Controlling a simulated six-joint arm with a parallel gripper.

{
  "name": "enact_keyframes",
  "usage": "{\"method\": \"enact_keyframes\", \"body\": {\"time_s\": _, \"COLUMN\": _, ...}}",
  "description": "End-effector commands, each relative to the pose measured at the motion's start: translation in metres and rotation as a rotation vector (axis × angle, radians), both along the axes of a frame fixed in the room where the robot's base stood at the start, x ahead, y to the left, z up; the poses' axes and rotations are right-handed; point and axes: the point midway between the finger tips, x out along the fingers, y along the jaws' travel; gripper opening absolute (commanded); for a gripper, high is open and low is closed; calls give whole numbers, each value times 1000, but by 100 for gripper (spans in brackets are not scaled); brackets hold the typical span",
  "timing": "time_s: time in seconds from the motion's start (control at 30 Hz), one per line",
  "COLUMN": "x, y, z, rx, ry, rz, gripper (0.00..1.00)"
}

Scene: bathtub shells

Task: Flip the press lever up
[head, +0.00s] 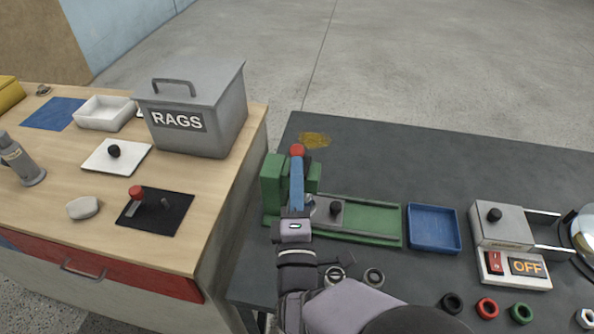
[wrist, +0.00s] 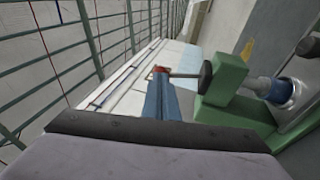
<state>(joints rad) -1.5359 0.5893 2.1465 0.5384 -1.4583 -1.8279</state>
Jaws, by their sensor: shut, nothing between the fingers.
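The green press (head: 272,183) stands at the left end of the dark bench, with a green bed running right. In the wrist view, its green frame (wrist: 232,82) carries a dark round hub with a thin metal rod, the press lever (wrist: 186,75). A red knob (head: 297,150) is at the lever's end; it also shows in the wrist view (wrist: 158,69). My gripper (head: 297,166), with long blue fingers, is shut and empty. Its fingertips (wrist: 163,82) are at the red knob and partly cover it; I cannot tell whether they touch. The lever's exact tilt is unclear.
On the bench are a blue tray (head: 433,230), a switch box reading OFF (head: 515,265) and several rings along the front. A wooden table at left holds a grey RAGS bin (head: 195,110) and another red-knobbed lever (head: 136,195). The bench's back right is clear.

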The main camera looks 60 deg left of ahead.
Motion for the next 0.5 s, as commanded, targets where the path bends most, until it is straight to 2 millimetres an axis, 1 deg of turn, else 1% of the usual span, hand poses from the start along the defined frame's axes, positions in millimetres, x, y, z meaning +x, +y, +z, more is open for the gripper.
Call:
{"method": "enact_keyframes", "body": {"time_s": 0.27, "x": 0, "y": 0, "z": 1, "rx": -3, "ry": 3, "rz": 0, "gripper": 0}}
{"method": "enact_keyframes", "body": {"time_s": 0.5, "x": 3, "y": 2, "z": 10, "rx": -33, "ry": 35, "rz": -1, "gripper": 0}}
